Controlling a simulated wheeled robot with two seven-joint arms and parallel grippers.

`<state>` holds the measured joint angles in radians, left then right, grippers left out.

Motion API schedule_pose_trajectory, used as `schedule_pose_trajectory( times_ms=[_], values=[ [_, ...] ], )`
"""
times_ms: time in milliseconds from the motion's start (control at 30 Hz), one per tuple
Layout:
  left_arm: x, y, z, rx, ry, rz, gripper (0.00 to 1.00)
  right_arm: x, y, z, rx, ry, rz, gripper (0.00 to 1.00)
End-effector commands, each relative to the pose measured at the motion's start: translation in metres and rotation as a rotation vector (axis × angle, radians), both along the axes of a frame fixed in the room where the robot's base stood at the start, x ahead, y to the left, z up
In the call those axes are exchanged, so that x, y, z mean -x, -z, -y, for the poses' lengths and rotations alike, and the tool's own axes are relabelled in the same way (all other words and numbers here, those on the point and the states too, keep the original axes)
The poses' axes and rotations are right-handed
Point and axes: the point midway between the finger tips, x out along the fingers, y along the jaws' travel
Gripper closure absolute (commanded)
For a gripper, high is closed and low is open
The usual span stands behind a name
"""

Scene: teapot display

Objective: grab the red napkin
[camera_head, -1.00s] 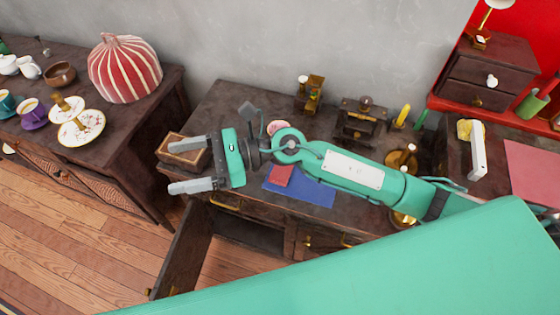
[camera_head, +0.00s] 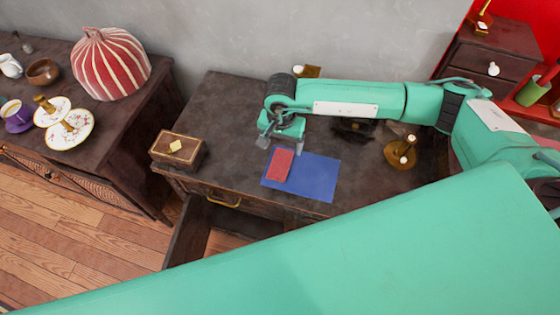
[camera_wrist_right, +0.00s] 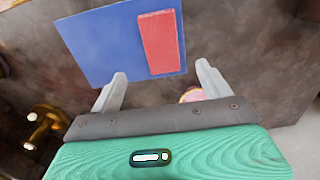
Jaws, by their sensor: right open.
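The red napkin (camera_head: 279,164) is a small flat rectangle lying on the left part of a blue cloth (camera_head: 318,182) on the dark desk. In the right wrist view, the red napkin (camera_wrist_right: 161,42) lies just beyond the fingertips, over the blue cloth (camera_wrist_right: 108,45). My right gripper (camera_head: 280,147) points down near the napkin's far end. It is open and empty, and its fingers (camera_wrist_right: 161,72) are spread wider than the napkin. I see a gap between fingers and napkin in the wrist view. My left gripper is not in view.
A wooden box (camera_head: 178,151) with a gold emblem sits at the desk's left edge. A brass holder (camera_head: 400,152) stands to the right of the blue cloth. Below the front edge, a drawer or door (camera_head: 187,232) stands open. The desk left of the napkin is clear.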

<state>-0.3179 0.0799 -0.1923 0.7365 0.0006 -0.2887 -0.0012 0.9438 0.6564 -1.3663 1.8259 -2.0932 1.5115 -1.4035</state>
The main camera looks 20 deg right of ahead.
Motion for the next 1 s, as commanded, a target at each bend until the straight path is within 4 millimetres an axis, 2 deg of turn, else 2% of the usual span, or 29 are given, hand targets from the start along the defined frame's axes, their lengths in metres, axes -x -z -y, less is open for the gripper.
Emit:
schedule_pose_trajectory(
  times_ms=[100, 200, 367, 467, 567, 700, 967, 1000],
  values=[
    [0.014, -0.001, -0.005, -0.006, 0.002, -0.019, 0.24, 0.001, 0.02, -0.001, -0.001, 0.001, -0.003, 0.2],
    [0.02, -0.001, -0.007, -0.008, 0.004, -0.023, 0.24, 0.001, 0.032, -0.001, -0.001, 0.0, -0.002, 0.2],
    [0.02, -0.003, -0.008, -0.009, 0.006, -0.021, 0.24, 0.002, 0.041, -0.002, -0.003, 0.0, -0.001, 0.2],
    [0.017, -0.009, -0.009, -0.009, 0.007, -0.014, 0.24, 0.005, 0.052, -0.005, -0.003, 0.0, -0.004, 0.2],
    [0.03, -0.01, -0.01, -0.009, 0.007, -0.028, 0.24, 0.008, 0.068, -0.009, -0.003, 0.0, -0.004, 0.2],
    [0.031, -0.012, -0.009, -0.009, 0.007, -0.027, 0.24, 0.007, 0.085, -0.008, -0.003, 0.001, -0.001, 0.2],
    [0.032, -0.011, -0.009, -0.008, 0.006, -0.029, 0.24, 0.006, 0.09, -0.008, -0.004, 0.0, 0.0, 0.2],
    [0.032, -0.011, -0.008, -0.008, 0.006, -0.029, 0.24, 0.006, 0.09, -0.008, -0.004, 0.0, 0.0, 0.24]
  ],
)
